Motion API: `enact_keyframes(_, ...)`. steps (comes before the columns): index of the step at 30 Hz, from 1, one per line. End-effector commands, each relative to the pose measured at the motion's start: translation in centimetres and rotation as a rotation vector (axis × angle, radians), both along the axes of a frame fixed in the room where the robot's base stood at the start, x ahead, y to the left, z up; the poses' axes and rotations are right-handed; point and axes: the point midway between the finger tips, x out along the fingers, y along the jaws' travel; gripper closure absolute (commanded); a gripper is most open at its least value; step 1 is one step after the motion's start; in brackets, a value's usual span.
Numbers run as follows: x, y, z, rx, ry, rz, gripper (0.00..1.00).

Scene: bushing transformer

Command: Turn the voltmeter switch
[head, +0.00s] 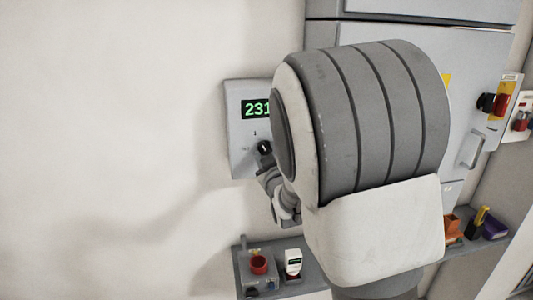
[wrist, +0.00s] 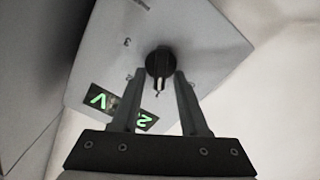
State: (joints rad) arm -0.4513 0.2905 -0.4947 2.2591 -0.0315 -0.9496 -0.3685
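In the head view my arm partly hides the gripper.
A grey cabinet (head: 462,70) with a handle and a red-black switch (head: 499,104) stands at right. A shelf (head: 312,279) below holds a red-button box (head: 259,265), a white device (head: 293,262) and, further right, orange and purple items. The wall at left is bare.

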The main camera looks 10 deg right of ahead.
Motion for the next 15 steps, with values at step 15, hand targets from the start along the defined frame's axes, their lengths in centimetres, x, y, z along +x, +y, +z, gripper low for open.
enact_keyframes(15, -0.02, 0.00, -0.01, 0.001, 0.000, 0.000, 1.00)
